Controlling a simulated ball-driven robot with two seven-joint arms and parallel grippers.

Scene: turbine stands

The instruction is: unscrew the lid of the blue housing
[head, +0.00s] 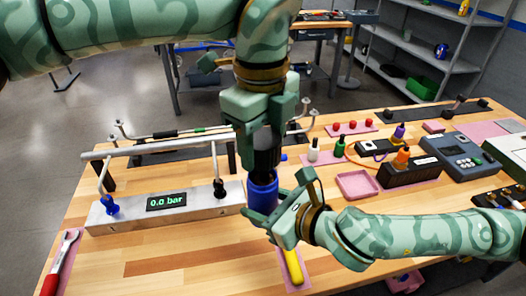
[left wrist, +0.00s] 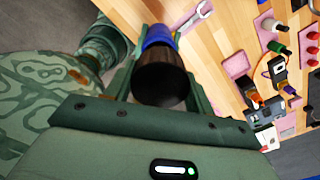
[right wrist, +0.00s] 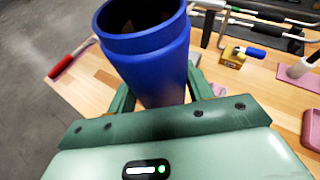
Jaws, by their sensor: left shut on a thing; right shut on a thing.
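The blue housing (head: 263,192) stands upright at the front of the wooden table. My right gripper (head: 272,217) is shut around its side from the right. In the right wrist view the housing (right wrist: 150,65) has an open, dark mouth with no lid on it. My left gripper (head: 266,142) points down from above and is shut on the black lid (head: 267,158), just over the housing's mouth. The left wrist view shows the lid (left wrist: 160,82) between the fingers, with the blue housing (left wrist: 158,36) beyond it. The lid appears apart from the housing.
A pressure rig (head: 165,203) reading 0.0 bar stands left of the housing. A yellow-handled tool (head: 292,266) lies in front, a red-handled wrench (head: 60,262) at far left. A pink tray (head: 357,185) and black box (head: 409,171) stand right. Bare wood lies front left.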

